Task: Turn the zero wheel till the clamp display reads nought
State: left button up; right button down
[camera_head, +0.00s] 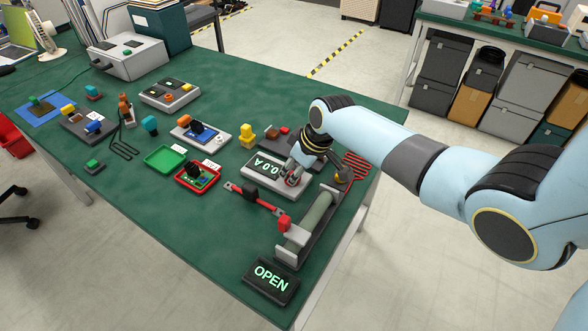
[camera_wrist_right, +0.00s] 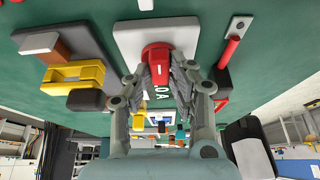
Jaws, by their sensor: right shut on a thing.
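The clamp display (camera_head: 264,165) is a dark panel with pale characters on a light grey unit (camera_head: 272,187). Its characters stand upside down in the head view and seem to read 0.0 A; my gripper stands close beside them. The zero wheel (camera_wrist_right: 157,58) is a red round knob with a white mark, on the same pale unit (camera_wrist_right: 126,38) in the right wrist view. My right gripper (camera_wrist_right: 158,78) is shut on the wheel, a finger at each side. In the head view my right gripper (camera_head: 293,178) reaches down at the unit's right end. My left gripper is not in view.
A grey fixture with a greenish roller (camera_head: 317,212) stands right of the unit, and a sign reading OPEN (camera_head: 271,281) lies in front. A red bar (camera_head: 262,203) lies near. A yellow piece (camera_head: 247,134) and red tray (camera_head: 187,182) sit left.

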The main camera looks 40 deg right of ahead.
jog(key=shift+s+f, duration=0.2)
dwell(0.3)
jog(key=c, duration=1.2)
grip_release()
jog(key=shift+w, duration=0.15)
jog(key=shift+r, duration=0.15)
jog(key=shift+r, duration=0.25)
jog(key=v, duration=1.1)
jog(key=shift+r, duration=0.15)
jog(key=shift+d, duration=0.1)
